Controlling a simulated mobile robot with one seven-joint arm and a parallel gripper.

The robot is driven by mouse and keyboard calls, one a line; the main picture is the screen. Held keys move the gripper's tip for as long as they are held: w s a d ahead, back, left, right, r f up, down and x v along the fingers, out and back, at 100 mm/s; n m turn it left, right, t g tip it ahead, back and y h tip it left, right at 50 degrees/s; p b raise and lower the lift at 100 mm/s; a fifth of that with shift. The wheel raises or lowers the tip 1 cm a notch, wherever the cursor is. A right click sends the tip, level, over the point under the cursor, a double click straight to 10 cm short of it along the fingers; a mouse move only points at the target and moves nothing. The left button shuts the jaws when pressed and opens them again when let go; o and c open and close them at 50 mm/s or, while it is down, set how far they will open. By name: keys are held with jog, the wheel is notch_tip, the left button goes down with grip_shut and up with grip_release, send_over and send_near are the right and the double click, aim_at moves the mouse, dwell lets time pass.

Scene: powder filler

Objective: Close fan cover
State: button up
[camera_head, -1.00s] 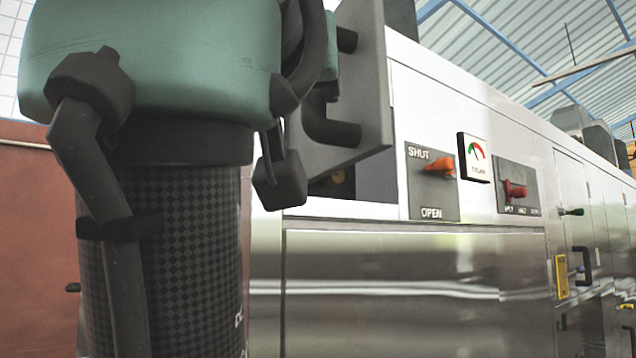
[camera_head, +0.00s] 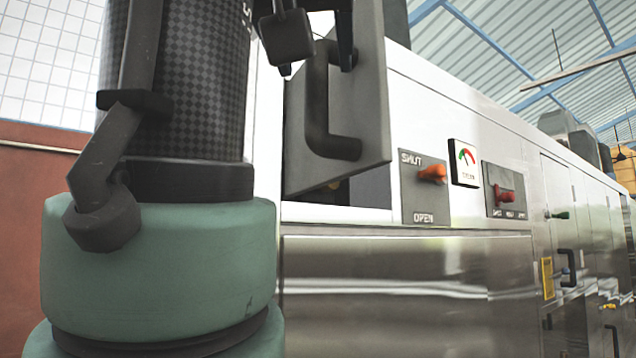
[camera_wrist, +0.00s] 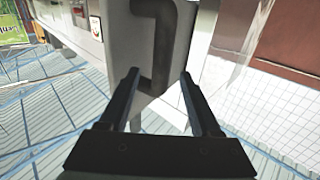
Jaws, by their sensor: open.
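The fan cover (camera_head: 365,110) is a grey plate standing open, swung out from the white front of the machine. A dark bent handle (camera_head: 320,115) is on its face. In the wrist view, the cover (camera_wrist: 118,45) is straight ahead, with the handle (camera_wrist: 160,40) running down it. My gripper (camera_wrist: 158,76) is open and empty. Its two fingers point at the cover, and the handle's lower end shows between them. I cannot tell whether a finger touches it. In the head view, only dark parts of my gripper show near the handle's top; my arm fills the left.
Right of the cover, the machine front carries a SHUT/OPEN panel with an orange knob (camera_head: 432,173), a gauge (camera_head: 465,163) and a red switch (camera_head: 503,195). A steel panel (camera_head: 400,290) lies below. A reddish wall (camera_head: 30,220) stands at the left.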

aim_at(317, 75)
jog(key=w, duration=0.1)
jog(key=w+p, duration=0.1)
jog(key=w, duration=0.3)
jog(key=shift+w+d+p, duration=0.25)
jog(key=shift+d+p, duration=0.05)
jog(key=shift+d, duration=0.05)
grip_shut()
dwell(1.1)
